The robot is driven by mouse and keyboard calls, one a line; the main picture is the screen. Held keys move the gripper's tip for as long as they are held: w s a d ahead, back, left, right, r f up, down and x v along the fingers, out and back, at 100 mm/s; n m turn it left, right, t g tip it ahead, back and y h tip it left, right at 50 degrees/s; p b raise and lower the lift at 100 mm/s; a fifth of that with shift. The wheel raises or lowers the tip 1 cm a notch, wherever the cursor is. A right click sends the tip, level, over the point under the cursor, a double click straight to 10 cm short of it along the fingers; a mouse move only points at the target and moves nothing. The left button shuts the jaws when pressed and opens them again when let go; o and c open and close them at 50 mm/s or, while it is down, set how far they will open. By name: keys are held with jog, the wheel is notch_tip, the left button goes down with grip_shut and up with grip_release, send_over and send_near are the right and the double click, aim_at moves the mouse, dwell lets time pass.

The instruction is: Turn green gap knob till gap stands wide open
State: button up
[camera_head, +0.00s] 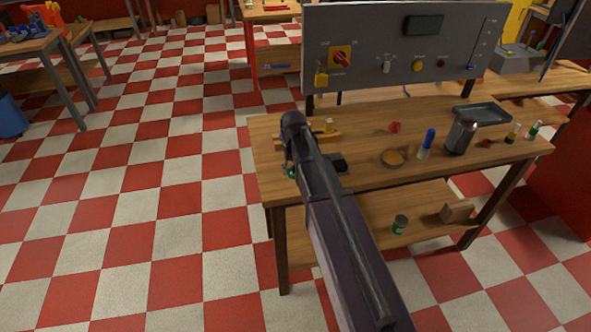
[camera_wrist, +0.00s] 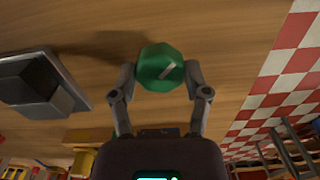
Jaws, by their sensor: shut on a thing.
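In the head view only a small green bit of the knob (camera_head: 291,170) shows at the left end of the table, mostly hidden behind my arm. The gap itself cannot be made out in either view.
A dark block on a grey plate (camera_wrist: 40,86) sits left of the knob in the wrist view. A grey control panel (camera_head: 390,45) stands behind. Checkered floor is free at left.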

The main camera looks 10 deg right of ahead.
jog(key=m, duration=0.4)
jog(key=shift+w+m, duration=0.2)
jog(key=shift+m, duration=0.1)
jog(key=m, duration=0.4)
jog(key=shift+d+m, duration=0.1)
jog(key=shift+m, duration=0.2)
jog(key=o, duration=1.1)
jog(key=shift+o, duration=0.2)
jog(key=shift+s, duration=0.1)
